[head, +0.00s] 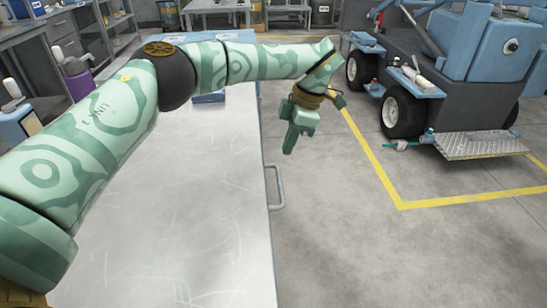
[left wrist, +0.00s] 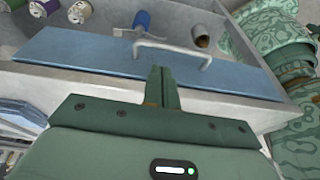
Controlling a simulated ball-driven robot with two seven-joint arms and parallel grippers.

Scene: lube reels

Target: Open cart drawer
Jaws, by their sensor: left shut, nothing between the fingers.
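The cart (head: 200,230) has a pale, scratched top in the head view, with a metal handle (head: 279,188) on its right side. My left gripper (head: 288,150) hangs beyond the cart's right edge, pointing down. In the left wrist view a blue panel (left wrist: 90,53) carries a pale bar handle (left wrist: 175,49). The left gripper's fingers (left wrist: 161,72) are together and empty, their tips overlapping the panel just below the bar in the picture. I cannot tell whether they touch it. Beyond the panel is a grey-walled space (left wrist: 105,20) holding several small items. My right gripper is not in view.
A blue vehicle (head: 465,60) with black wheels and a metal step (head: 480,146) stands at the right, inside a yellow floor line (head: 400,200). Grey floor (head: 335,250) is clear beside the cart. A workbench (head: 60,20) stands at the far left.

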